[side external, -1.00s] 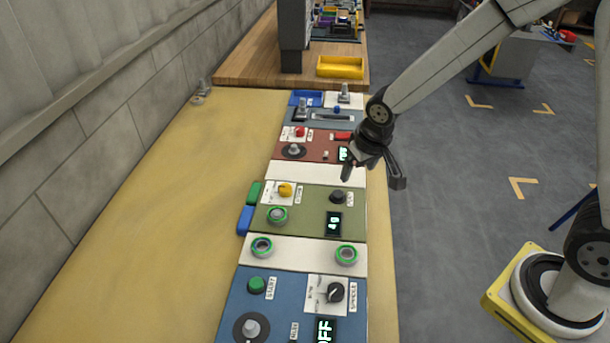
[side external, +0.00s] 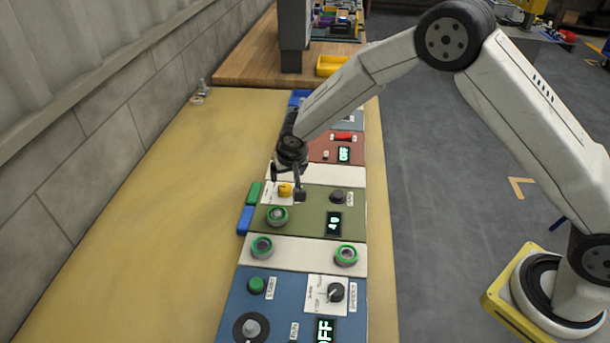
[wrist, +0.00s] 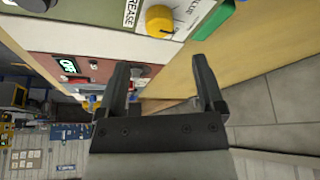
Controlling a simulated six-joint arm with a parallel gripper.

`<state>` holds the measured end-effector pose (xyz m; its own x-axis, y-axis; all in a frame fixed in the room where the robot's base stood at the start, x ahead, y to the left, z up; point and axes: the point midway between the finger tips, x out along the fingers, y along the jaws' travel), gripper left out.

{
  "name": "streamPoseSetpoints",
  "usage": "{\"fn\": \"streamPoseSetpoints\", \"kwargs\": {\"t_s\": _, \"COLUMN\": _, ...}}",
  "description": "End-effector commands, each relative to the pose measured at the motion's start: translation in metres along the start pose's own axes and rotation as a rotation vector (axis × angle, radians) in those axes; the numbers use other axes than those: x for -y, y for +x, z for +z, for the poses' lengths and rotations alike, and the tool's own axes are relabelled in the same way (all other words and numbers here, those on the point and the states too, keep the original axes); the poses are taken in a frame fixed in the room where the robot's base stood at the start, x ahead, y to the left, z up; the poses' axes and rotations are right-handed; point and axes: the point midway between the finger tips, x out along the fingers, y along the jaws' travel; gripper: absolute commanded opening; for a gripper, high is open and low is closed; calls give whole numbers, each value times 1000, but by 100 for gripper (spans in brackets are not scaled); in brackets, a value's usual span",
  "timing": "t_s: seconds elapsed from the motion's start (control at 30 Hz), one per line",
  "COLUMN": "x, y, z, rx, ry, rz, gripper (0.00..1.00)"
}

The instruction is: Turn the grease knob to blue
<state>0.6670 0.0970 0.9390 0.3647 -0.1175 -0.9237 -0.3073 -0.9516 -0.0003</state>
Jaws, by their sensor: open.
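The grease knob is a yellow knob (side external: 285,190) on a white plate at the upper left of the green panel (side external: 312,203). In the wrist view the yellow knob (wrist: 159,20) shows at the top, beside a partly cut-off label reading "REASE" and the letters "LUE" on its plate.
A black knob (side external: 337,196) and a lit display (side external: 334,223) share the green panel. Green-ringed buttons (side external: 262,246) and a blue panel (side external: 285,306) are nearer the camera. The red panel (side external: 322,151) is behind. The yellow tabletop (side external: 160,200) to the left is clear.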

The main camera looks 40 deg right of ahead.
Motion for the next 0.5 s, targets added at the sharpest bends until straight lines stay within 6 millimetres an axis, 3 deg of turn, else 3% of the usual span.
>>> {"fn": "streamPoseSetpoints", "kwargs": {"t_s": 0.27, "x": 0, "y": 6, "z": 0, "rx": 1, "ry": -1, "rz": 0, "gripper": 87}}
{"fn": "streamPoseSetpoints", "kwargs": {"t_s": 0.5, "x": 0, "y": 24, "z": 0, "rx": 1, "ry": 0, "rz": 0, "gripper": 87}}
